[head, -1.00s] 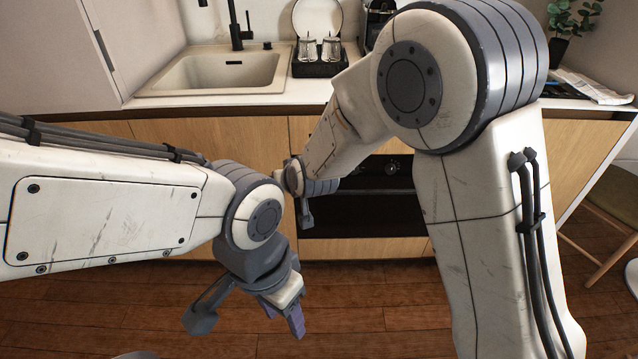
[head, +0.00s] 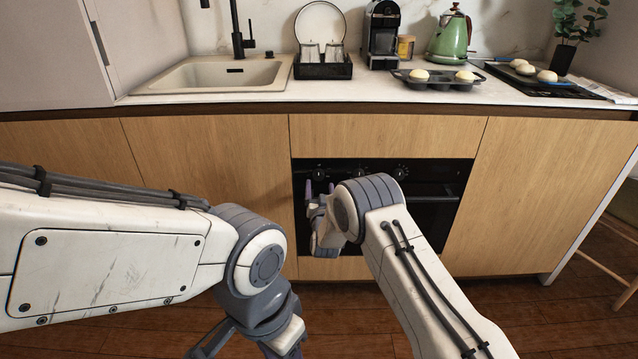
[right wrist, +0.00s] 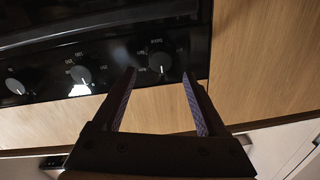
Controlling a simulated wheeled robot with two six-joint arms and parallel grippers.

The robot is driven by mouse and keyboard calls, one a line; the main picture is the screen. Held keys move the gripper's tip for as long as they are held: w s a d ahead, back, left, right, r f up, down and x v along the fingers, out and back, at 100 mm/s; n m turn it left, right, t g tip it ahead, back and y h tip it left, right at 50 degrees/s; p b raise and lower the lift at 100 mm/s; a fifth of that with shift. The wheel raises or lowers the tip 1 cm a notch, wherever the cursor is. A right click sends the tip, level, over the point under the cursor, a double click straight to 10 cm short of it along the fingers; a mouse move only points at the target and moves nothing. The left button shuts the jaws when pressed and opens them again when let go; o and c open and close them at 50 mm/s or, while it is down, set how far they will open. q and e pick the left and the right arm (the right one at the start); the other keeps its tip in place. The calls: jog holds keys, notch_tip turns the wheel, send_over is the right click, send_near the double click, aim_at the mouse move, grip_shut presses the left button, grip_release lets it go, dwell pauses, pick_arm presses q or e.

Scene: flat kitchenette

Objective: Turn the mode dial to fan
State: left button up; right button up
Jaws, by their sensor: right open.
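The black oven front (head: 430,180) has a row of three round dials, with the left dial (head: 318,173), middle dial (head: 361,173) and right dial (head: 400,172). My right gripper (head: 320,187) is open and empty, just in front of the left dial. In the right wrist view the picture is turned over, and that dial (right wrist: 161,62) shows beyond and between the open fingertips (right wrist: 160,78), with no visible contact. Its white pointer line shows; the print around it is too small to read surely. My left gripper (head: 250,345) hangs low, its fingertips cut off by the bottom edge.
Wooden fronts (head: 520,190) flank the oven. A stool stands at the far right.

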aim_at(319, 177)
jog(key=shift+w+a+b, duration=0.15)
jog(key=shift+w+b, duration=0.25)
jog(key=shift+w, duration=1.95)
jog(key=shift+c, duration=0.3)
grip_shut()
jog(key=shift+f, duration=0.1)
